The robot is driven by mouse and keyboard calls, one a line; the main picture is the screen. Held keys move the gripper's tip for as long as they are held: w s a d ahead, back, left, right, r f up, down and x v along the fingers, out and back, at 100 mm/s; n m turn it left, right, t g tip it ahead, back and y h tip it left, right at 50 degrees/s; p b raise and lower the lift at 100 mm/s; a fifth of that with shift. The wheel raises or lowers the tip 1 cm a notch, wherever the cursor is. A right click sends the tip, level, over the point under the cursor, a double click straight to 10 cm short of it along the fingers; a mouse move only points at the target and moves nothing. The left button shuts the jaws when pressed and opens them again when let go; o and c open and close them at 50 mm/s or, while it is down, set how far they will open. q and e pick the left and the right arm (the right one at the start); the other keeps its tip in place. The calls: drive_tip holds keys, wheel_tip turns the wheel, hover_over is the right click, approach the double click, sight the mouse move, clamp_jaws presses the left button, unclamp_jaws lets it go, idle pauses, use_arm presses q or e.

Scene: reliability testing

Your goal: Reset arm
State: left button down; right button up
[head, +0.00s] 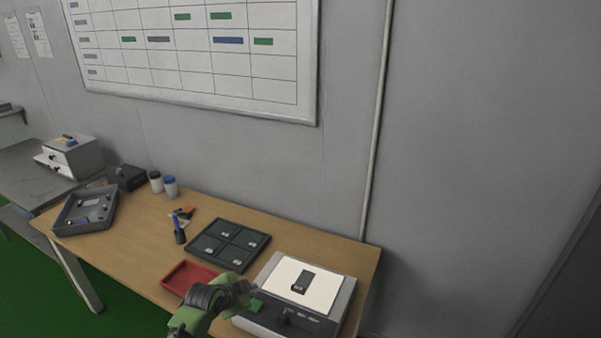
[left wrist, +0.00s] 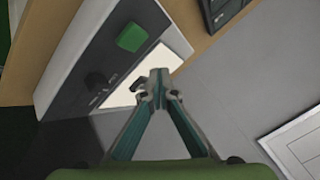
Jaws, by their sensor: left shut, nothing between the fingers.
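My left gripper (head: 247,289) is in the head view at the lower middle, between the red tray and the grey device. In the left wrist view my left gripper (left wrist: 158,80) has its fingertips together and nothing shows between them. I cannot tell the exact gap between fingertips and device. My right gripper is not in view.
The red tray (head: 166,282) and a dark compartment tray (head: 266,237) stand on the wooden table (head: 140,240). A wall with a whiteboard (head: 200,88) stands behind.

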use_arm(q)
drive_tip(key=s+d+f+n+g, duration=0.2)
drive_tip(key=s+d+f, duration=0.1)
drive_tip(key=s, duration=0.7)
drive_tip(key=s+a+r+n+g+y, duration=0.1)
drive_tip(key=s+r+n, duration=0.15)
drive_tip(key=s, duration=0.75)
drive_tip(key=s+a+r+n+g, duration=0.1)
drive_tip(key=s+r+n, duration=0.15)
drive_tip(key=s, duration=0.75)
drive_tip(key=s+a+r+n+g+y, duration=0.1)
drive_tip(key=s+a+n, duration=0.15)
drive_tip(key=s, duration=0.75)
wheel_tip(320, 180, down, 32)
drive_tip(key=s+g+b, duration=0.2)
drive_tip(key=b, duration=0.4)
drive_tip(key=s+a+f+g+b, duration=0.1)
drive_tip(key=s+f+b, duration=0.3)
drive_tip(key=s+f, duration=1.3)
wheel_tip(320, 180, down, 4)
drive_tip(key=shift+a+r, duration=0.25)
drive_tip(key=shift+a, duration=0.3)
